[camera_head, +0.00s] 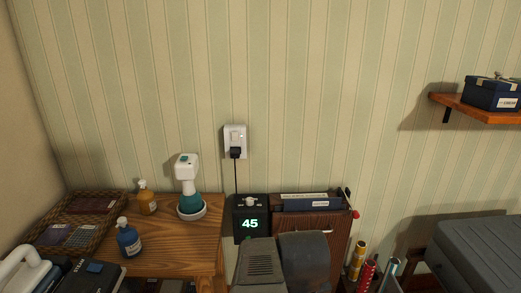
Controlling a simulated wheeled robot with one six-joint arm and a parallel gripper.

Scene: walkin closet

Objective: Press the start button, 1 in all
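No label reading start is legible. My gripper's fingers are not in view. Grey shapes at the bottom centre hide the lower part of the box.
The wooden table (185,225) holds a white and teal device (188,185), an amber bottle (147,197), a blue bottle (128,238) and a wicker tray (40,232). A black plug (235,152) and cord hang above the box. A wooden file holder (335,235) stands right.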

